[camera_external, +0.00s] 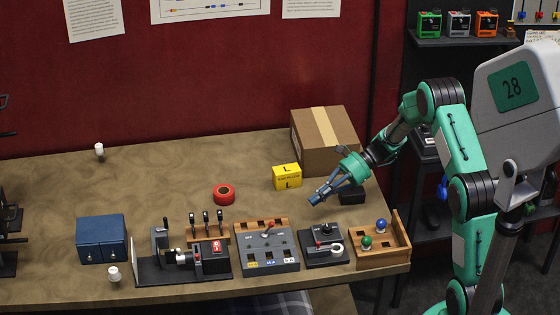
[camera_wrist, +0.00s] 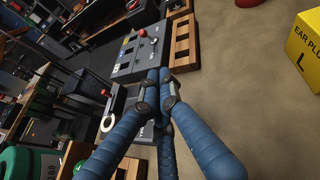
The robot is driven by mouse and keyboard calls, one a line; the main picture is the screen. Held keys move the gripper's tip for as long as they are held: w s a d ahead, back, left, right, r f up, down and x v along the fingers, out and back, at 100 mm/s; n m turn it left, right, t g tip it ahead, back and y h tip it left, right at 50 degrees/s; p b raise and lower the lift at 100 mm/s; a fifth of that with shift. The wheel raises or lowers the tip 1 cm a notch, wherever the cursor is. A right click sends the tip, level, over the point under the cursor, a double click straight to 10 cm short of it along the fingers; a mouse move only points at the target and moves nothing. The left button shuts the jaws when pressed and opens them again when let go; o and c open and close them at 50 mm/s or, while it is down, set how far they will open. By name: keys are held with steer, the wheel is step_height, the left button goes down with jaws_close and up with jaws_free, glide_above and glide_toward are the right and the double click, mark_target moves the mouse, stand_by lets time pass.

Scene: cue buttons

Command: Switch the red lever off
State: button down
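A grey control panel (camera_external: 268,262) stands near the table's front edge, with a red-knobbed lever (camera_external: 269,227) on its top. The panel also shows in the wrist view (camera_wrist: 128,62), with the red knob (camera_wrist: 141,33) near its far end. My gripper (camera_external: 314,200) has blue fingers and hovers above the table, right of the panel and behind a small black switch box (camera_external: 323,258). In the wrist view its fingertips (camera_wrist: 162,78) are together with nothing seen between them. They overlap the panel's near end in that picture. The lever's exact setting is too small to tell.
A wooden tray (camera_external: 381,262) with a green and a blue ball is right of the switch box. A yellow box (camera_external: 287,177), red tape roll (camera_external: 224,195) and carton (camera_external: 343,145) are behind.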

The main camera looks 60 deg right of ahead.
steer(key=b, duration=0.2)
glide_toward(269, 229)
steer(key=f, duration=0.2)
steer(key=w+d+f, duration=0.1)
steer(key=f, duration=0.1)
steer(key=shift+w+f, duration=0.1)
steer(key=a, duration=0.2)
steer(key=w, duration=0.1)
steer(key=shift+a+r, duration=0.4)
steer(key=shift+w+a+r+b, duration=0.15)
steer(key=shift+a+r+b, duration=0.2)
steer(key=shift+a, duration=0.25)
